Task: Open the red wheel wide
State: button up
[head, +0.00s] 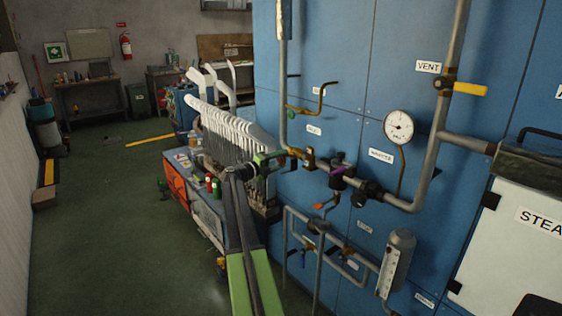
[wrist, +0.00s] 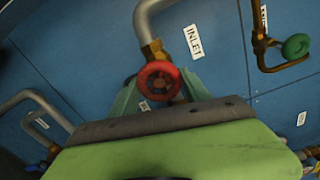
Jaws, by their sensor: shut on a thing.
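The red wheel (wrist: 158,80) is a small round handwheel on a brass valve on the grey pipe, in the middle of the wrist view. My gripper (wrist: 160,91) has one green finger on each side of the wheel and is shut on it. In the head view my gripper (head: 272,157) reaches the brass valve (head: 309,157) on the blue panel from the left. The wheel is mostly hidden there by the fingers. How far the wheel is turned cannot be told.
An INLET label (wrist: 193,40) is beside the valve. A green wheel (wrist: 296,46) is on another pipe to the right. A pressure gauge (head: 398,127) and a yellow lever (head: 470,89) are on the panel. A white ribbed rack (head: 225,127) stands behind my arm.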

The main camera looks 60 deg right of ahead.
jog(key=shift+s, duration=0.2)
jog(key=o, duration=1.4)
jog(key=shift+d, duration=0.1)
jog(key=shift+w, duration=0.1)
jog(key=shift+w+a, duration=0.15)
jog(key=shift+a, duration=0.25)
jog(key=v, duration=1.6)
jog(key=shift+w+a, duration=0.1)
jog(key=shift+a, duration=0.2)
